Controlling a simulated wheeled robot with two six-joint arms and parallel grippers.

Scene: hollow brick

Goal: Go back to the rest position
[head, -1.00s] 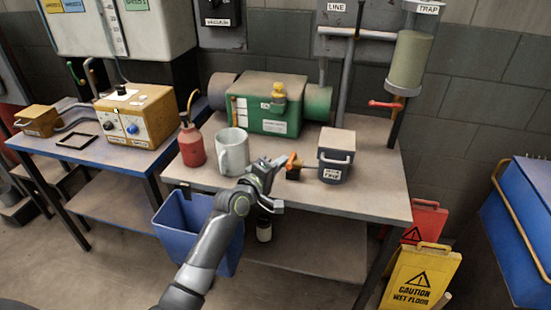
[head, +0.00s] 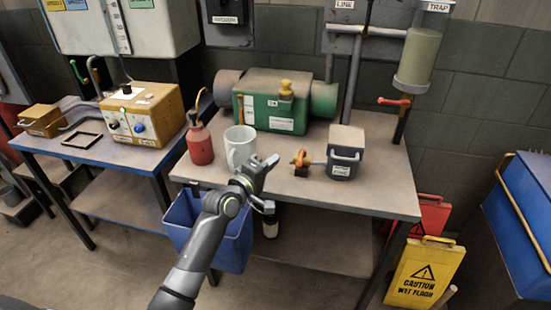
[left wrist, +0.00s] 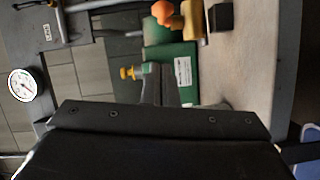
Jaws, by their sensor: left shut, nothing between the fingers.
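My left gripper (head: 262,164) is over the front of the right table (head: 310,198), just in front of and to the right of a pale mug (head: 236,148). It is shut and empty. A small valve with an orange handle (head: 300,158) stands on the table to the right of the gripper, apart from it. In the left wrist view the gripper fingers (left wrist: 160,85) point toward the green pump, and the orange handle (left wrist: 163,10) shows at the top. My right gripper is in neither view.
A red bottle (head: 199,143), a green pump (head: 270,103) and a dark lidded box (head: 344,155) stand on the table. A blue bin (head: 235,245) is below its front edge. A yellow caution sign (head: 424,273) stands on the floor at the right.

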